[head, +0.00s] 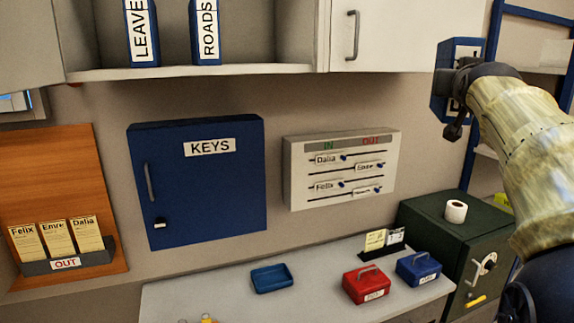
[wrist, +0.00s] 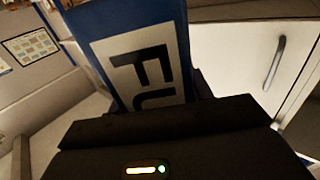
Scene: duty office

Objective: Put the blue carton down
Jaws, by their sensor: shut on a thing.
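The blue carton (head: 439,92) is at the upper right of the head view, held up in the air in front of the wall. My gripper (head: 458,96) is shut on it, and the arm covers part of it. In the wrist view the blue carton (wrist: 187,45) stands out beyond the dark gripper body (wrist: 165,140). Its white label shows large dark letters, "FU", turned sideways, with the rest hidden.
An open shelf (head: 190,72) holds blue files marked LEAVE and ROADS. Below are a KEYS cabinet (head: 200,185), an in/out board (head: 340,170) and a pale desk (head: 220,300) with a blue tray (head: 272,279), red box (head: 366,285) and blue box (head: 418,268). A dark green safe (head: 425,218) stands right.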

